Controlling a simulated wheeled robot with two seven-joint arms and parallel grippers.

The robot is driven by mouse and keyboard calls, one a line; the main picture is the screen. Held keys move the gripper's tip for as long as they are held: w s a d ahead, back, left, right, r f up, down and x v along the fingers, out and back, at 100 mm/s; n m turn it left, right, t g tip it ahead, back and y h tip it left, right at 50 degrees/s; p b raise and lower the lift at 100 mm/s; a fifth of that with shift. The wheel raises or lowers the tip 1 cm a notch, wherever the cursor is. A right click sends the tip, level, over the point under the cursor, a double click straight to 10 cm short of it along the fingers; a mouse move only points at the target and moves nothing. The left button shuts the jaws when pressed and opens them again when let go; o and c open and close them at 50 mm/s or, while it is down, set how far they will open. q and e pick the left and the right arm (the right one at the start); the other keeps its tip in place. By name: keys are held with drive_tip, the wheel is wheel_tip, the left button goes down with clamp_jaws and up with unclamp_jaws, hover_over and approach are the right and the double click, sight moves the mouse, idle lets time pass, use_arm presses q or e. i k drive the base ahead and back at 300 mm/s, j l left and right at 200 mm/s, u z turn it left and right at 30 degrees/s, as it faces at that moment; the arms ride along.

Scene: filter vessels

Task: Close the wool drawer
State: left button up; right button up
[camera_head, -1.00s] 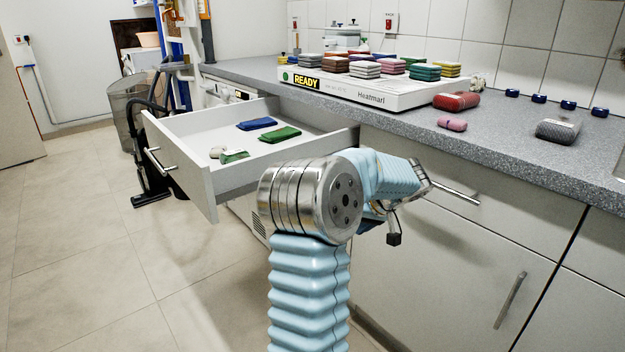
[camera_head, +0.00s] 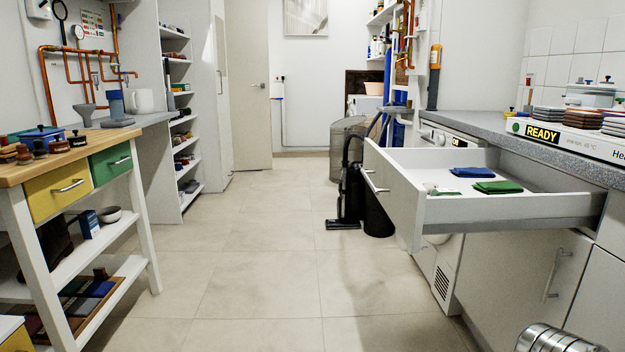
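A white drawer (camera_head: 400,195) stands pulled out from under the grey counter on the right. Its front faces left and carries a metal bar handle (camera_head: 375,183). Inside lie a blue folded piece (camera_head: 471,172), a dark green folded piece (camera_head: 498,187) and a small pale and green item (camera_head: 441,191). Whether these are wool cannot be told. Only a silver joint of my arm shows at the bottom right edge, below and apart from the drawer. Neither of my grippers is in view.
A black vacuum cleaner (camera_head: 350,195) and a grey bin (camera_head: 345,140) stand behind the drawer. A white-legged bench (camera_head: 140,215) with yellow and green drawers stands at left. The tiled floor (camera_head: 260,235) between is clear. A "READY" heating plate (camera_head: 565,140) sits on the counter.

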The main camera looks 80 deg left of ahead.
sight(552, 197)
drive_tip(key=j+u, duration=0.15)
drive_tip(key=u, duration=0.3)
drive_tip(key=j+u, duration=0.1)
drive_tip(key=u, duration=0.35)
drive_tip(key=i+j+u, duration=0.1)
drive_tip(key=u, duration=0.35)
drive_tip(key=i+u, duration=0.1)
drive_tip(key=u, duration=0.35)
drive_tip(key=i+j+u, duration=0.1)
drive_tip(key=u, duration=0.35)
drive_tip(key=i+j, duration=0.15)
drive_tip(key=i, duration=0.45)
drive_tip(key=k+j, duration=0.1)
drive_tip(key=j, duration=0.2)
